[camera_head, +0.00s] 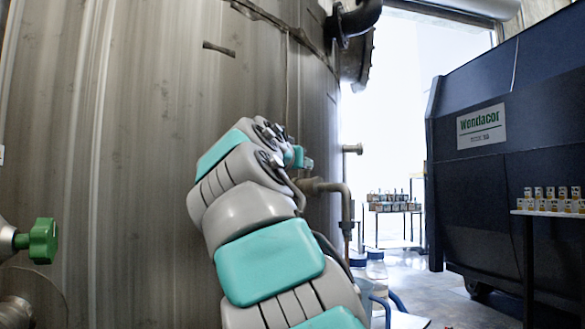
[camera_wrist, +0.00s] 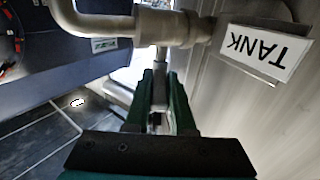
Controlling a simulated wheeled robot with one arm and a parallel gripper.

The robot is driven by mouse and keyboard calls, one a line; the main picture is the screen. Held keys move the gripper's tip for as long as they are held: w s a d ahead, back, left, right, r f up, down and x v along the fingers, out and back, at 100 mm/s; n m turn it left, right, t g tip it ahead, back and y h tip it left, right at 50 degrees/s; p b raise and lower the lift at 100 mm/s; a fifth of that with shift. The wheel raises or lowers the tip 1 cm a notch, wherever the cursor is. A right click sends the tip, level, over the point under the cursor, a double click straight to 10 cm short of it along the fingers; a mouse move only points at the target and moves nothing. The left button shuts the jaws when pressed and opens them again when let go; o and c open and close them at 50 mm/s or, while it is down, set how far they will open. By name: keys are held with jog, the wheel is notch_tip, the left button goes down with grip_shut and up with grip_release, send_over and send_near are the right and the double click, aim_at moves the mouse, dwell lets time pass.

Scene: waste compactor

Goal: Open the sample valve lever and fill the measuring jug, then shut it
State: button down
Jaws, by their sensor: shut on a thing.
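My gripper (camera_wrist: 160,90) is shut on the metal valve lever (camera_wrist: 158,62), which shows between its green fingers in the wrist view. The lever hangs from the valve body on the grey pipe (camera_wrist: 105,24), beside the tank wall. In the head view my arm hides the lever, and the bent outlet pipe (camera_head: 346,197) comes out of the tank and turns down. Below it is a container with a blue handle (camera_head: 396,302), perhaps the measuring jug, partly hidden by my arm. I cannot tell its fill level.
The large metal tank (camera_head: 110,130) fills the left; its TANK label (camera_wrist: 264,52) shows upside down in the wrist view. Lidded bottles (camera_head: 376,266) stand behind the blue handle. A dark blue compactor (camera_head: 490,200) and a shelf of small jars (camera_head: 550,205) are at right.

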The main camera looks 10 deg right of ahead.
jog(key=c, duration=0.8)
grip_release()
jog(key=shift+o, duration=0.2)
jog(key=v, duration=0.7)
jog(key=shift+s+a+b, duration=0.25)
jog(key=shift+s+b, duration=0.1)
jog(key=shift+s, duration=0.15)
